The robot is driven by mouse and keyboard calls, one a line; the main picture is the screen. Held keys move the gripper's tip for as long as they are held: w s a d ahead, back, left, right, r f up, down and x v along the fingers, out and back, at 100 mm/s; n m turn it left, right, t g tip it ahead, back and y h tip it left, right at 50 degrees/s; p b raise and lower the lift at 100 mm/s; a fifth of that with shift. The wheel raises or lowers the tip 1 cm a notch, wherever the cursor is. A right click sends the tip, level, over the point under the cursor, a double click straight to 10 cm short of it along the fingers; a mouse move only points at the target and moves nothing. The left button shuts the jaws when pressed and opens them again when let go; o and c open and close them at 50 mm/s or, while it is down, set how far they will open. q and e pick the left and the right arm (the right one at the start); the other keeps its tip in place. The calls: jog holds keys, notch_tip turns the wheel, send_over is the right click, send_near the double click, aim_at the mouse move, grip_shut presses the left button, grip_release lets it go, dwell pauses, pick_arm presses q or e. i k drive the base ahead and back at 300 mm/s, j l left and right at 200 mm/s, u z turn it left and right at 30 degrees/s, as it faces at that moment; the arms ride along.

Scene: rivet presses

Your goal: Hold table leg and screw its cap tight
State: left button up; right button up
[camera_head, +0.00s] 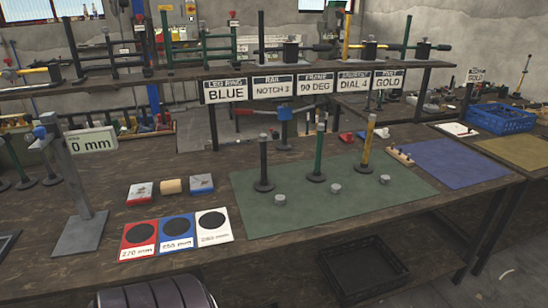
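Three table legs stand upright on the green mat (300,212): a black leg (263,165), a green leg (319,150) and a yellow leg (366,145). Each has a wider dark base and a small greyish top. Three small silver-grey pieces, which look like caps, sit apart on the mat in front of the legs: a left cap (279,199), a middle cap (335,188) and a right cap (385,179). Neither of my grippers shows in the head view.
A measuring stand (78,190) reading 0 mm is at left. Red, blue and white marked cards (176,233) lie beside the mat. A blue mat (460,163) and blue crate (500,118) are at right. A raised shelf with signs (272,85) runs behind. A black bin (362,268) sits below.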

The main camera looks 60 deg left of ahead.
aim_at(364, 167)
jog(key=u, duration=1.55)
